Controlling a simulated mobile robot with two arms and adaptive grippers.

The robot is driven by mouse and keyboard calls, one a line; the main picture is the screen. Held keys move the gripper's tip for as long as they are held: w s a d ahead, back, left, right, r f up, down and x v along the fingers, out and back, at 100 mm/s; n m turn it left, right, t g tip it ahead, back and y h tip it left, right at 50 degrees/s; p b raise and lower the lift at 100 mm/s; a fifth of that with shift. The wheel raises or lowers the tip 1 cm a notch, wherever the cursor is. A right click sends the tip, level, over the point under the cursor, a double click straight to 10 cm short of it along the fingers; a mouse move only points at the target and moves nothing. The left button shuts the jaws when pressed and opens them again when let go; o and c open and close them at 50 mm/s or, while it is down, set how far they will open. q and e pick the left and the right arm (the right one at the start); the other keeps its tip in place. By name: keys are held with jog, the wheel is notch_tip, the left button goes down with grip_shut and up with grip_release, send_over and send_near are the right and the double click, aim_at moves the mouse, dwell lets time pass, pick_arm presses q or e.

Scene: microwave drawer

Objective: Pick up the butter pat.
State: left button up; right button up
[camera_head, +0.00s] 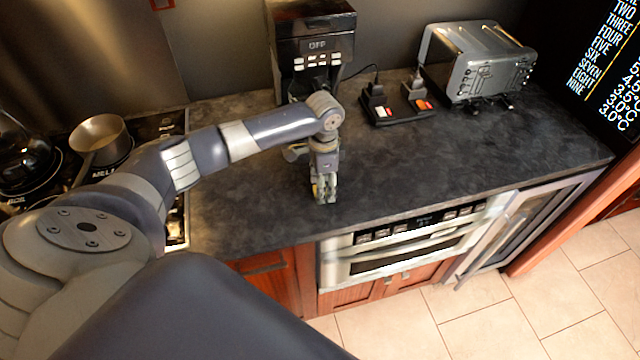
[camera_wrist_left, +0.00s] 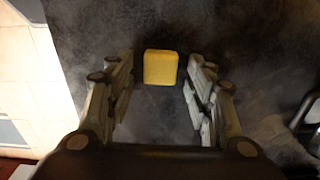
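The butter pat (camera_wrist_left: 160,67) is a small yellow block on the dark countertop. In the left wrist view it lies between and just beyond the fingertips of my left gripper (camera_wrist_left: 158,78), with a gap on each side. In the head view my left gripper (camera_head: 324,190) points down at the counter near its front edge. A bit of yellow shows beside the fingers, but I cannot tell whether it is the butter pat. The left gripper is open and empty. My right gripper is not in view.
A coffee machine (camera_head: 312,40) stands behind the arm. The stove with a pot (camera_head: 100,138) is at left. The counter (camera_head: 480,145) right of the gripper is clear. A drawer unit (camera_head: 405,245) is below.

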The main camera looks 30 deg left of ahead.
pick_arm(q)
jog(key=c, duration=0.4)
jog(key=shift+c, duration=0.8)
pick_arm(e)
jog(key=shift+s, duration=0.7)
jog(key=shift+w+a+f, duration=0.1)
pick_arm(q)
jog(key=shift+w+r+b, duration=0.1)
jog(key=shift+r+b, duration=0.2)
jog(key=shift+r, duration=0.15)
notch_tip(320, 180, up, 2)
jog(key=shift+r+b, duration=0.25)
jog(key=shift+b, duration=0.5)
jog(key=s+b, duration=0.1)
jog(key=s, duration=0.4)
jog(key=s+r+b, duration=0.1)
jog(key=s, duration=0.4)
jog(key=s+a+b, duration=0.1)
jog(key=s, duration=0.4)
jog(key=shift+r, duration=0.2)
jog(key=shift+s+r+b, duration=0.15)
jog(key=shift+s+b, duration=0.15)
jog(key=shift+s, duration=0.3)
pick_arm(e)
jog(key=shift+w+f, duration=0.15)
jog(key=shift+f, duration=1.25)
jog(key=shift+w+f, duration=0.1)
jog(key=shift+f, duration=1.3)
